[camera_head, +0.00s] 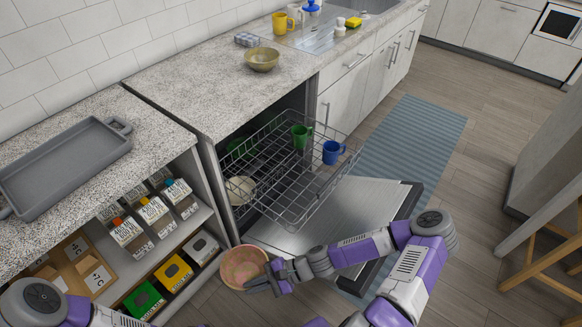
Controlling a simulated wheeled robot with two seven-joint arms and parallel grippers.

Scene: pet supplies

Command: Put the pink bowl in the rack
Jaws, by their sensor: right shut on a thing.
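The pink bowl (243,266) is at the lower middle of the head view, in front of the dishwasher's left side. My right gripper (262,281) is shut on its right rim and holds it tilted, its inside facing up. The wire rack (291,205) is pulled out of the open dishwasher, up and right of the bowl, apart from it. In the rack are a green mug (301,136), a blue mug (333,152) and a pale bowl (240,190) at the left. My left arm shows at the bottom left edge, but its gripper is not in view.
The dishwasher door (350,222) is folded down below the rack, under my right arm. Shelves with cartons (150,215) stand left of the bowl. A yellowish bowl (262,59) and a grey tray (65,165) are on the counters. The rack's front middle looks empty.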

